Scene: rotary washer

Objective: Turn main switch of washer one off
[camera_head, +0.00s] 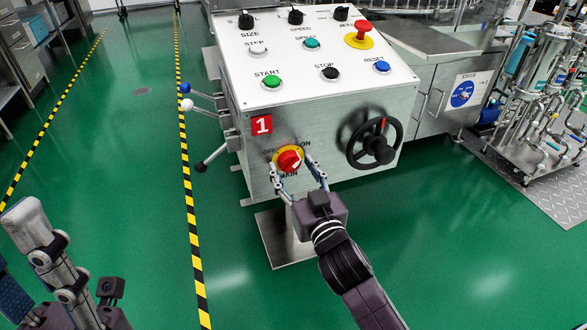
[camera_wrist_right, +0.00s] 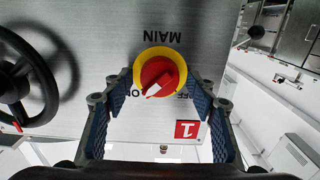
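The main switch (camera_head: 289,160) is a red rotary knob on a yellow disc, low on the front of the washer marked "1" (camera_head: 261,125). Its white mark points up and right, toward "ON"; "OFF" is on its left. In the upside-down right wrist view the switch (camera_wrist_right: 158,77) shows between the fingers. My right gripper (camera_head: 300,178) is open in front of the switch, its fingers apart at either side; I cannot tell whether they touch it. It also shows in the wrist view (camera_wrist_right: 158,105). My left gripper (camera_head: 45,262) is partly visible at lower left, away from the washer.
A black handwheel (camera_head: 375,142) is right of the switch. Lever handles with ball ends (camera_head: 200,166) stick out on the panel's left. Buttons, including a red emergency stop (camera_head: 359,35), sit on the sloping top. Green floor (camera_head: 450,250) is clear in front.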

